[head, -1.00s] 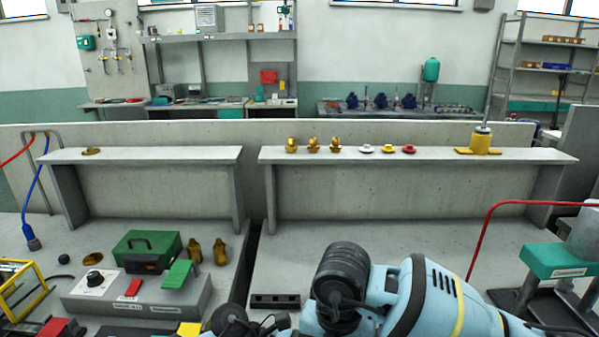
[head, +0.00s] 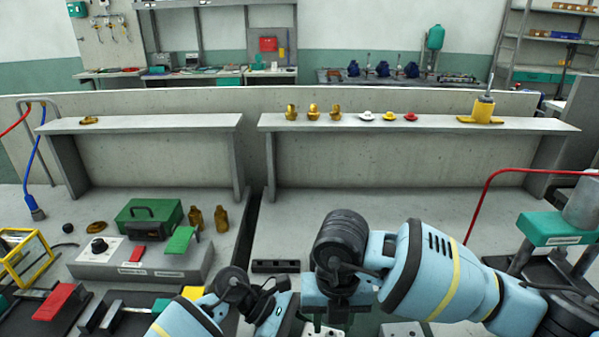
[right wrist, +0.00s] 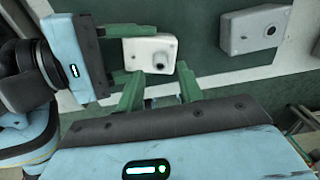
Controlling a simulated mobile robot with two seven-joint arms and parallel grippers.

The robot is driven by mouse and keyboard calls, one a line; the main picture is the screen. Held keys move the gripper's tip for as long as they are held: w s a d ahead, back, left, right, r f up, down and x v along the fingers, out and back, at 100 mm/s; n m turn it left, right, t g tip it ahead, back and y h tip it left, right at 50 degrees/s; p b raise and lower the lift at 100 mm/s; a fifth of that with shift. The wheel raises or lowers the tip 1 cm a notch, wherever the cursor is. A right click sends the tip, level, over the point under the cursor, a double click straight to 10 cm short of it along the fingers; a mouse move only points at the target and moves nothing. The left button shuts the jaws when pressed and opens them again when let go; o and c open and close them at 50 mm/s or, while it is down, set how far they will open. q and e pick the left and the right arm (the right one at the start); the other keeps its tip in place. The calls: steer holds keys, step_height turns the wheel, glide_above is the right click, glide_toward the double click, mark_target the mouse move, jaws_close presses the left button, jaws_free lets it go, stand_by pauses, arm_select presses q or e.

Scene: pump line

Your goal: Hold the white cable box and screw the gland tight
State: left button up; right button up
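The white cable box (right wrist: 148,50) is in the right wrist view, with a dark round opening or fitting on its near side. My left gripper (right wrist: 142,52) comes in from the left, with its green fingers along two opposite edges of the box; it looks shut on it. My right gripper (right wrist: 160,72) is open, its green fingers apart on either side of the dark fitting, close to the box. Nothing is seen gripped between them. In the head view the box (head: 320,329) shows only partly at the bottom edge. I cannot make out the gland clearly.
A second pale box (right wrist: 255,28) with a dark hole stands to the right in the wrist view. A grey control box (head: 140,262) and green case (head: 149,222) are at left. Brass fittings and coloured caps (head: 389,117) line the shelf (head: 415,123). A red hose (head: 480,215) arches at right.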

mark_target(331, 333)
steer(key=n, duration=1.3)
steer(key=shift+n, duration=0.3)
steer(key=shift+f, duration=0.15)
steer(key=shift+f, duration=1.45)
steer(key=c, duration=0.8)
